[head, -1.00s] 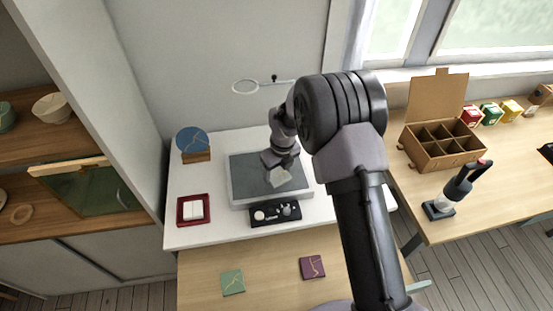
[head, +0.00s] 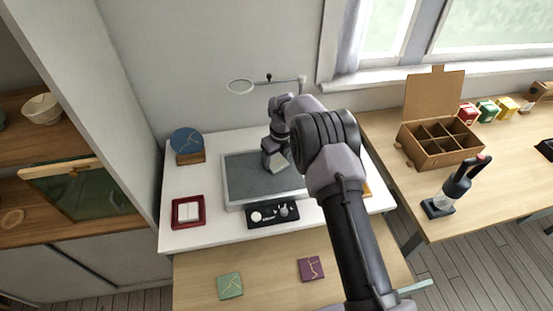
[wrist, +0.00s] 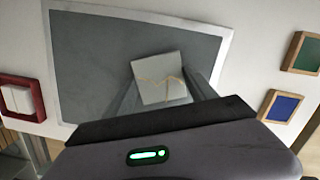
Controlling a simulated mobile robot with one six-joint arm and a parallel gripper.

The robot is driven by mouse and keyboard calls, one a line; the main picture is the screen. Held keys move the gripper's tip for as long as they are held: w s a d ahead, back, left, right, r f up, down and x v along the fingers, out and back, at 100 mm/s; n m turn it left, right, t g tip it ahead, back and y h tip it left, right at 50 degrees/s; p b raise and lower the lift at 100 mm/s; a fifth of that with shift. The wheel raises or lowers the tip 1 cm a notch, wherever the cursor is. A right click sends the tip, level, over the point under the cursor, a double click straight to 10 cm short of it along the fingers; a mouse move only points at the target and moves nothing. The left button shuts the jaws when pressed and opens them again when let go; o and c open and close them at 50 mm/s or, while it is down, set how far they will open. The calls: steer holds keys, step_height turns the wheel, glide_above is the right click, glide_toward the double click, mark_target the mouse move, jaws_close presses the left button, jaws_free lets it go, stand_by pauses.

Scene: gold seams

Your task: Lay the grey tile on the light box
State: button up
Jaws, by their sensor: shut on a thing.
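My gripper (wrist: 160,90) is shut on the grey tile (wrist: 160,78), a pale square with a thin gold seam across it. The tile also shows in the head view (head: 278,163), at my fingertips over the right half of the light box (head: 240,175). The light box is a low slab with a dark grey top and a pale rim, and it fills much of the wrist view (wrist: 90,60). The tile is above the dark top; I cannot tell whether it touches it.
A red tray (head: 188,211) with white pieces stands left of the light box, a black tray (head: 273,216) in front. A blue disc on a wooden stand (head: 188,143) is behind left. Green (head: 230,286) and purple (head: 311,269) tiles lie on the wooden table. A magnifier ring (head: 240,87) hangs behind.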

steer(key=o, duration=1.5)
step_height(320, 180, up, 13)
steer(key=s+d+p, duration=0.1)
steer(key=s+p, duration=0.1)
steer(key=p, duration=0.1)
step_height(320, 180, up, 10)
steer(key=n, duration=0.4)
glide_above(280, 165)
steer(key=s+d, duration=0.2)
steer(key=s, duration=0.1)
steer(key=s+d+r+n+t, duration=0.2)
steer(key=s+d+r+n, duration=0.2)
steer(key=s+r+n, duration=0.65)
steer(key=s+n, duration=0.3)
steer(key=s, duration=0.5)
steer(key=s+d+r+n+t, duration=0.1)
steer(key=s+n, duration=0.3)
steer(key=s, duration=0.5)
steer(key=s+d+n+t+y, duration=0.1)
steer(key=s+n, duration=0.2)
steer(key=s, duration=0.5)
steer(key=shift+s+d+r, duration=0.1)
steer(key=shift+s+r, duration=0.15)
steer(key=shift+r, duration=0.05)
